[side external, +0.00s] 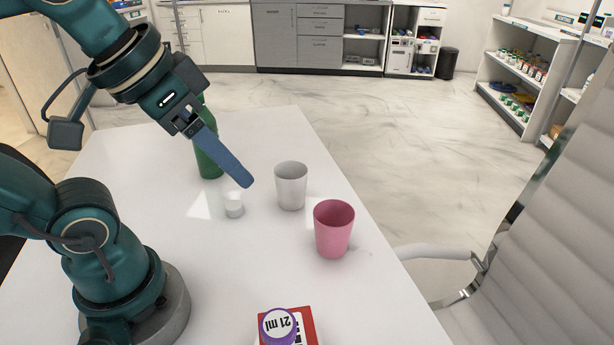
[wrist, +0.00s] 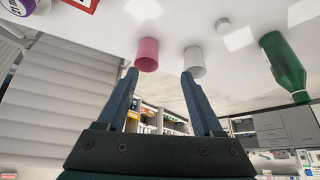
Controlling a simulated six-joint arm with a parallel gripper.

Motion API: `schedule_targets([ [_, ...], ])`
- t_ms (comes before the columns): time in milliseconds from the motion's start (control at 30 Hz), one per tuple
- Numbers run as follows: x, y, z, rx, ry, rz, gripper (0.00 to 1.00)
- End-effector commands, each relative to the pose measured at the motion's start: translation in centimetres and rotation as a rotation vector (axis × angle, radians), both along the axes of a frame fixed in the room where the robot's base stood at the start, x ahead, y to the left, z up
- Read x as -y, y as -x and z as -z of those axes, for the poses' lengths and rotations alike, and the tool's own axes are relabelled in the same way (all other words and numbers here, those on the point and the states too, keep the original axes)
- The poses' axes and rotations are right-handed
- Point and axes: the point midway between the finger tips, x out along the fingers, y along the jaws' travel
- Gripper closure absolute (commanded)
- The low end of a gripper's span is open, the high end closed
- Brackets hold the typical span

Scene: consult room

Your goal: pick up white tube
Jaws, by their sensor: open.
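A small white cylinder (side external: 234,205), which looks like the white tube, stands on the white table (side external: 150,250). It also shows near the top of the wrist view (wrist: 222,25). My gripper (side external: 243,181) is above the table, with its blue fingers slanting down to the right. Its tip appears above and slightly right of the tube in the side view. In the wrist view my gripper (wrist: 159,71) has its two fingers spread apart with nothing between them. The tube lies outside the fingers there, up and to the right.
A whitish cup (side external: 291,187) and a pink cup (side external: 334,229) stand right of the tube. A green bottle (side external: 208,155) stands behind it, partly hidden by my gripper. A purple-topped item (side external: 278,326) and a red box (side external: 303,322) are at the front.

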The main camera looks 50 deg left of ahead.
Motion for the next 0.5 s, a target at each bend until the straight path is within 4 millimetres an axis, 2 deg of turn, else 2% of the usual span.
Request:
schedule_targets([
  [267, -3.6, -5.5, -0.4, 0.172, -0.168, -0.032, 0.32],
  [500, -5.8, -11.3, -1.8, 0.383, -0.342, 0.043, 0.32],
])
